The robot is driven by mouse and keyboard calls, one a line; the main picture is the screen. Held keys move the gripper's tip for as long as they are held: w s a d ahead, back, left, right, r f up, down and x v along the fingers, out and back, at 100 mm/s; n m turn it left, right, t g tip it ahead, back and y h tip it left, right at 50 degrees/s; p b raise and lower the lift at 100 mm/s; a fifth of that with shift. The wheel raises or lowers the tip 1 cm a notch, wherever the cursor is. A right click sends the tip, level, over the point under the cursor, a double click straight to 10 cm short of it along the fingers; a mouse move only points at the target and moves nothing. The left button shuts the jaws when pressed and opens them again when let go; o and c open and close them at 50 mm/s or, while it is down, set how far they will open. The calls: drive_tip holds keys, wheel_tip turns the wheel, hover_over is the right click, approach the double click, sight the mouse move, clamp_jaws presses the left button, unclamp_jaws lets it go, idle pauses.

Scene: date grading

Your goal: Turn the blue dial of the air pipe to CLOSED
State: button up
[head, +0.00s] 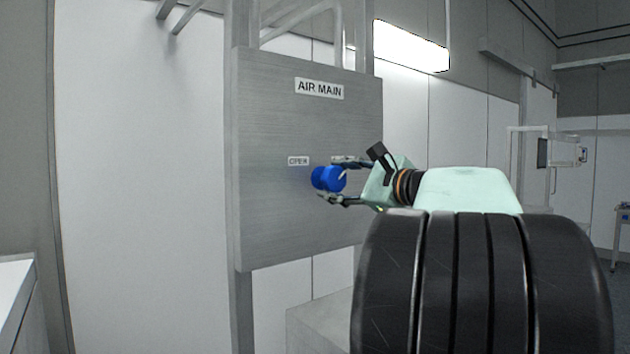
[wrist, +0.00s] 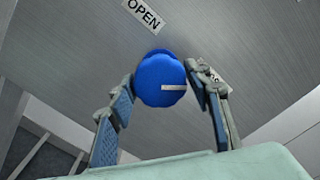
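The blue dial (head: 325,179) sticks out from a grey metal panel (head: 290,235) under an "AIR MAIN" sign (head: 319,89). My gripper (head: 337,180) reaches in from the right, with one finger above the dial and one below. In the wrist view the dial (wrist: 158,75) sits between the fingertips of my gripper (wrist: 160,80). The fingers look open around it, with a small gap on the left side. The dial's white mark points right in the wrist view. An "OPEN" label (wrist: 142,14) is at upper left; a second label (wrist: 214,76) is mostly hidden behind the right finger.
A pale block (head: 315,325) stands below the panel. A white surface (head: 14,290) is at the lower left. A bright lamp (head: 411,47) hangs at upper right. The space in front of the panel's left side is clear.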

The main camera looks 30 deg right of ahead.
drive_tip(key=shift+o, duration=1.2)
drive_tip(key=s, duration=1.2)
drive_tip(key=shift+d, duration=0.45)
